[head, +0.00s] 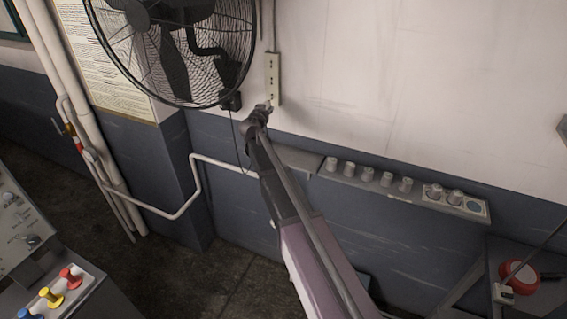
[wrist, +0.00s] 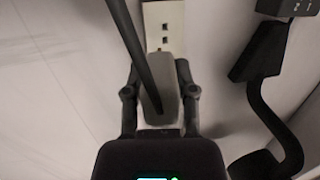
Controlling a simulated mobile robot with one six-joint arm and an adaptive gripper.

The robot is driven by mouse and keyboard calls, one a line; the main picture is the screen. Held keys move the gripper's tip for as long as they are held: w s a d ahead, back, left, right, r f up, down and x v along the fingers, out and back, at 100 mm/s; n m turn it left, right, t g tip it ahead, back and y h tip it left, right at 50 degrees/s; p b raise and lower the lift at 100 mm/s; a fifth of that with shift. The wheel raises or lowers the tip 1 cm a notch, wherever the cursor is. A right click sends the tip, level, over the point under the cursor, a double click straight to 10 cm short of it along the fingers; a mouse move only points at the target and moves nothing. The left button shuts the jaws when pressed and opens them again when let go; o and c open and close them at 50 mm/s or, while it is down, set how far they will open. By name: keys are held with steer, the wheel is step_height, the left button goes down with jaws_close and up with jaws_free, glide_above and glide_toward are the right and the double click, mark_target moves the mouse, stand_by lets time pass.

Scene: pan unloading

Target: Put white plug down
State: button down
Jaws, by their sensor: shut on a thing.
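The pale plug (wrist: 172,102) sits between the two fingers of my gripper (wrist: 159,76) in the wrist view. My gripper is shut on it. A dark cable (wrist: 136,48) runs across the front of the plug and hides part of it. The white socket strip (wrist: 165,22) is right beyond the plug. In the head view my gripper (head: 265,108) is at the lower end of the wall-mounted socket strip (head: 273,75). The plug is too small to make out clearly there. I cannot tell whether it touches the strip.
A large black fan (head: 170,45) hangs on the wall just left of my gripper; its dark bracket (wrist: 262,50) shows at the wrist view's right. Below right is a wall ledge (head: 415,199) with several light cups (head: 367,174). A white pipe (head: 195,185) runs along the lower wall.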

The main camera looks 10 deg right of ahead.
step_height(320, 180, down, 12)
steer(key=b, duration=1)
steer(key=shift+r, duration=0.2)
